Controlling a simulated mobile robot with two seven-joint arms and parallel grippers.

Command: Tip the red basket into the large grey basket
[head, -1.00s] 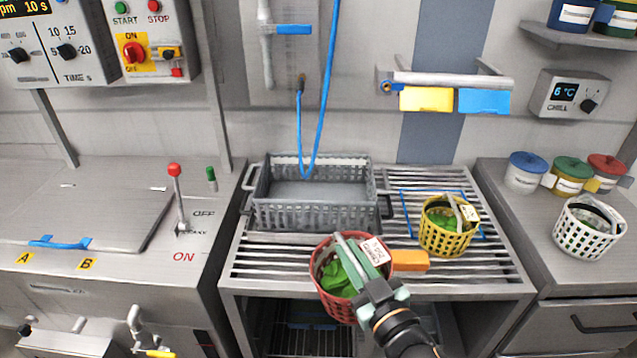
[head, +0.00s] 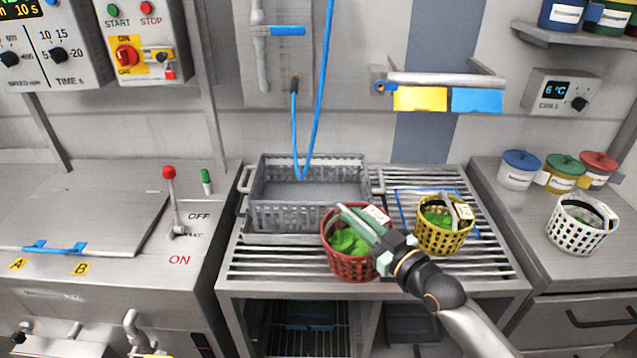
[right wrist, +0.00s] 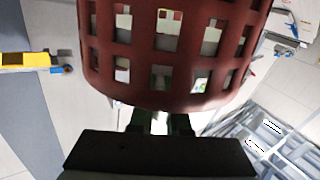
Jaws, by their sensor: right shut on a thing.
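The red basket (head: 350,265) holds green leaves (head: 347,242) and hangs upright in my right gripper (head: 362,226), in front of the large grey basket. The gripper is shut on its handle side; the fingers partly cover the basket's top. In the right wrist view the red basket (right wrist: 165,50) fills the upper middle, close to the gripper (right wrist: 160,122). The large grey basket (head: 300,216) stands on the slatted rack behind it and looks empty. Its front right corner is close to the red basket in the picture. My left gripper is not in view.
A yellow basket (head: 443,240) with greens stands on the rack to the right. A white basket (head: 577,228) and lidded tubs (head: 518,172) are on the right counter. A blue hose (head: 318,110) hangs over the grey basket. A red-knobbed lever (head: 171,195) stands at left.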

